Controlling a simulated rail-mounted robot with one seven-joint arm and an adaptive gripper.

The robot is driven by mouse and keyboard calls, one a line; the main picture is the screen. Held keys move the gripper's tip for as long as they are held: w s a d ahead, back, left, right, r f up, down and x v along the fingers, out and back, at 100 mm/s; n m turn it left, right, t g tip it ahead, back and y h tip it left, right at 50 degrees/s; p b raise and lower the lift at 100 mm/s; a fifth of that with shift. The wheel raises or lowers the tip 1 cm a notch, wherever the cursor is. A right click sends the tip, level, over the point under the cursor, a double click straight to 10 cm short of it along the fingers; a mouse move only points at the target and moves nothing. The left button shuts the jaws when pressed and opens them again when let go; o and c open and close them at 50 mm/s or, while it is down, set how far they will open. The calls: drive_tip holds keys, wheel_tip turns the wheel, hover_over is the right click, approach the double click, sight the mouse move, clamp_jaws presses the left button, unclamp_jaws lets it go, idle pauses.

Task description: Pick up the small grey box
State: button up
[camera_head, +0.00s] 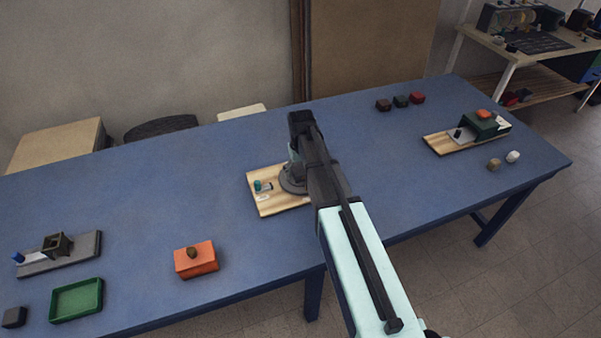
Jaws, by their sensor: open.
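A small dark grey box (14,317) sits on the blue table at the near left corner of the picture, left of a green tray. My arm reaches out over the middle of the table. My gripper (293,178) is at its end, low over or beside a light wooden board (265,208), far to the right of the grey box. It is open, but its fingers are small and partly hidden by my arm. I cannot tell whether it touches anything on the board.
The green tray (76,317) lies right of the grey box. Behind it is a grey board (85,252) bearing an open dark box (56,244) and a blue peg. An orange box (196,260) with a brown lump stands nearer the middle. Bare table (140,230) lies between.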

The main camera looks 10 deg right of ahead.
drive_tip(key=shift+c, duration=0.3)
drive_tip(key=c, duration=1.2)
